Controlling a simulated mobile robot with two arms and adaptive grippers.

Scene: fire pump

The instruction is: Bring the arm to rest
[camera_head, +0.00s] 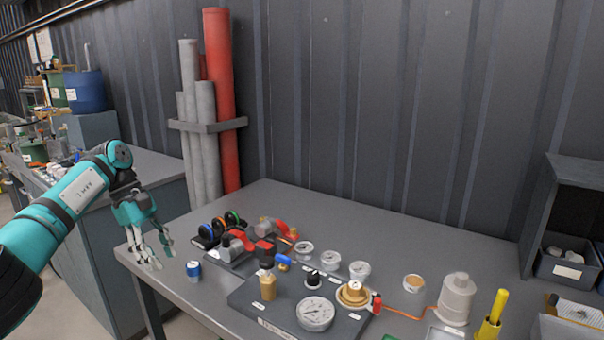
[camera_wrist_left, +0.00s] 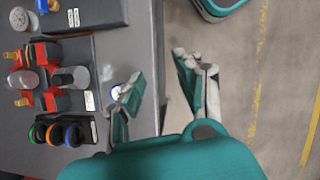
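My left arm (camera_head: 62,212) comes in from the left in the head view. Its left gripper (camera_head: 154,250) hangs at the left edge of the workbench (camera_head: 195,307), beside a small blue and white can (camera_head: 193,270). In the left wrist view the left gripper (camera_wrist_left: 165,92) has its two fingers spread well apart, with nothing between them. The bench edge and the floor show behind the fingers. The blue and white can (camera_wrist_left: 117,92) is partly hidden behind one finger.
Valves (camera_head: 238,245), coloured rings, gauges (camera_head: 316,314) and a grey block (camera_head: 250,297) cover the bench. A white bottle-like part (camera_head: 457,298) stands at the right. Grey and red pipes (camera_head: 221,100) stand against the wall. Another counter (camera_head: 165,168) is behind the arm. Floor lies left of the bench.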

